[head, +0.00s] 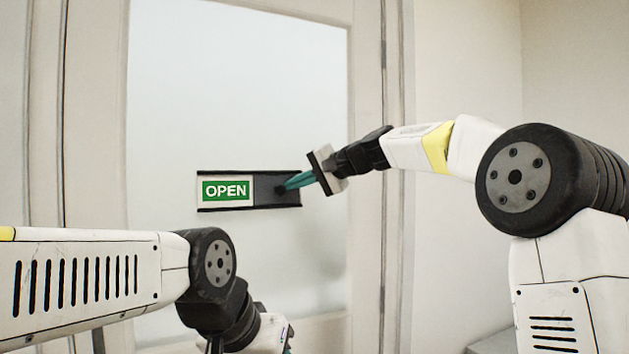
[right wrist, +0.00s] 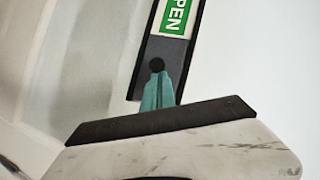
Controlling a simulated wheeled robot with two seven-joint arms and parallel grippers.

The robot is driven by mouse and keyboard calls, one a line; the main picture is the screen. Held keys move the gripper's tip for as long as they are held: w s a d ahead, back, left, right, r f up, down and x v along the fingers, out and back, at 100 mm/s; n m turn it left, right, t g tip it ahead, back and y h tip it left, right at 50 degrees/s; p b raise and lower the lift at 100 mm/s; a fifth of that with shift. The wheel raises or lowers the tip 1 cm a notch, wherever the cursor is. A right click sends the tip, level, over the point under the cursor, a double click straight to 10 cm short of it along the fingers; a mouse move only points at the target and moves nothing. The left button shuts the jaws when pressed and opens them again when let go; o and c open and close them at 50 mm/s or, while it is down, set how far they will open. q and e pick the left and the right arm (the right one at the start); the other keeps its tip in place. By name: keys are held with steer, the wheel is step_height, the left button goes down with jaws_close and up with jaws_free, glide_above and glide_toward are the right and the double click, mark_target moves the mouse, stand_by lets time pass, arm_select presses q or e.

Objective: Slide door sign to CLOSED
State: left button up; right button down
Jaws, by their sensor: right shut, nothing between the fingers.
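The door sign is a dark frame (head: 249,208) on the frosted door pane in the head view. Its left half shows a green OPEN label (head: 226,190); a dark grey panel (head: 264,187) covers the right half. In the right wrist view, the label (right wrist: 174,18) and a round black knob (right wrist: 156,65) on the panel show. My right gripper (head: 288,185) is shut and empty, its teal fingertips (right wrist: 158,80) right at the knob. I cannot tell whether they touch it. My left gripper (head: 288,348) is mostly cut off at the bottom edge; its jaws are hidden.
The frosted pane (head: 230,100) sits in a pale door frame (head: 367,230). A plain wall (head: 455,60) is to the right. My left forearm crosses the lower left, below the sign. The pane around the sign is clear.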

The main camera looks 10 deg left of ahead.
steer(key=s+a, duration=0.2)
steer(key=a, duration=0.1)
steer(key=s+a, duration=0.3)
steer(key=a, duration=0.1)
steer(key=s+a, duration=0.2)
steer(key=a, duration=0.2)
steer(key=shift+s+a, duration=0.15)
steer(key=shift+s, duration=0.15)
